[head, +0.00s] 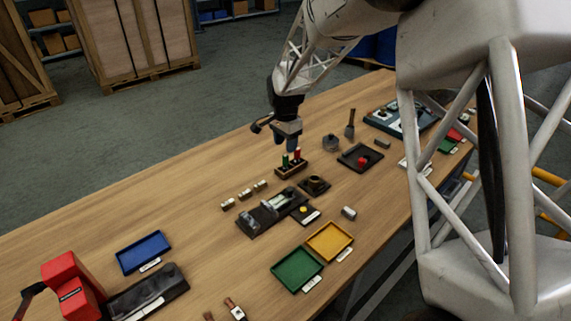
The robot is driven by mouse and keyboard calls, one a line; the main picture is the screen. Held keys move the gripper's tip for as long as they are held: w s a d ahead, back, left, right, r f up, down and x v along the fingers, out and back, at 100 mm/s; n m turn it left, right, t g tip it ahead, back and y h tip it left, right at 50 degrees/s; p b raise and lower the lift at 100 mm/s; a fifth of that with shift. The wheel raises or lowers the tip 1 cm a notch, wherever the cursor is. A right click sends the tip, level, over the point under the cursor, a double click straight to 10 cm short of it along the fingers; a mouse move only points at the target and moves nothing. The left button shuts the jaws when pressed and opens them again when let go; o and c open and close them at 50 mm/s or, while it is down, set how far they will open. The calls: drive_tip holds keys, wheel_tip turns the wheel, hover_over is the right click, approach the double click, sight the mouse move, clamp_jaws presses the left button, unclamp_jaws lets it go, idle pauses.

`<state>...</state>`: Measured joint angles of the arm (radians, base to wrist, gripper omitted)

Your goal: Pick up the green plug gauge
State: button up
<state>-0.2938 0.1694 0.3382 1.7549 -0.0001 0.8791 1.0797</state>
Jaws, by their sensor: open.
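The green plug gauge (285,160) stands upright in a small wooden block (291,170) in the middle of the table. A red plug gauge (298,154) stands beside it in the same block. My gripper (290,146) is open and points down just above the block, close to the tops of the gauges. The fingers are small and dark in this view, and I cannot tell whether they are around a gauge or only near it.
Near the block are a dark fixture (270,213), several small brass cylinders (244,194) and a black tray (360,158) with a red knob. Green (297,270), yellow (329,241) and blue (144,252) trays lie nearer the front. Bare wood lies left of the block.

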sight(286, 155)
drive_tip(key=shift+f, duration=0.1)
drive_tip(key=shift+f, duration=1.2)
drive_tip(key=shift+f, duration=0.1)
drive_tip(key=shift+s+f, duration=0.2)
drive_tip(key=shift+f, duration=2.3)
drive_tip(key=shift+c, duration=0.5)
clamp_jaws()
